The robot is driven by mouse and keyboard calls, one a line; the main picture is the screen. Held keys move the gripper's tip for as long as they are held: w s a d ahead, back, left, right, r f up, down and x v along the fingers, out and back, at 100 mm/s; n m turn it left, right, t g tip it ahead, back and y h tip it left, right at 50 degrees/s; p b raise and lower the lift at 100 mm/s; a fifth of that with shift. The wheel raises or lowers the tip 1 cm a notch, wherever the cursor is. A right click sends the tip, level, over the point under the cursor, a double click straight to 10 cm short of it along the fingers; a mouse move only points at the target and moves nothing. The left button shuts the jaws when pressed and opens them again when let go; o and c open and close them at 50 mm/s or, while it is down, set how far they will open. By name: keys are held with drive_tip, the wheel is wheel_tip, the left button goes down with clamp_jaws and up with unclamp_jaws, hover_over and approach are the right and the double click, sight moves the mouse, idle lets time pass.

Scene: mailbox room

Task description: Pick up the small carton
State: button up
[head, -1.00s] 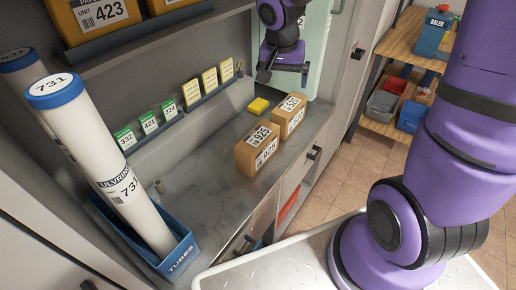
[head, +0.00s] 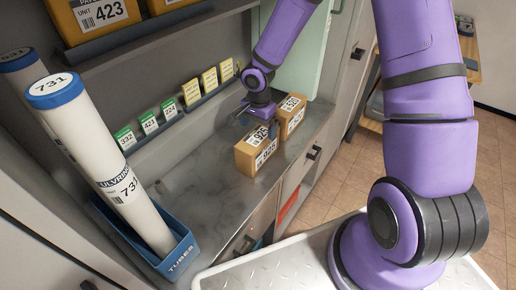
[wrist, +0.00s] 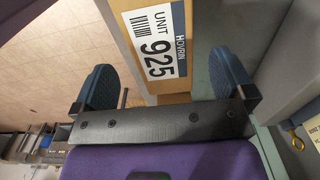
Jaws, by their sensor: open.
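Two small cardboard cartons stand on the grey counter (head: 205,187). The nearer carton (head: 256,151) has a white label reading 925. The other carton (head: 291,117) stands just behind it to the right, its label apparently reading 930. My gripper (head: 260,116) is over the counter, just above and behind the 925 carton. In the wrist view my gripper (wrist: 161,62) is open, its two dark blue fingers wide apart. The 925 carton (wrist: 158,45) shows between and beyond them, its label reading UNIT 925. I cannot tell whether either finger touches it.
A blue bin (head: 175,262) holds tall white tubes (head: 110,160) at left. A rail with green and yellow cards (head: 192,95) runs along the back. A shelf (head: 150,37) with larger boxes overhangs the counter. The counter between bin and cartons is mostly clear.

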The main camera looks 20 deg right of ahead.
sight(258, 136)
drive_tip(key=shift+w+f, duration=0.1)
drive_tip(key=shift+f, duration=3.4)
drive_tip(key=shift+c, duration=0.5)
drive_tip(key=c, duration=1)
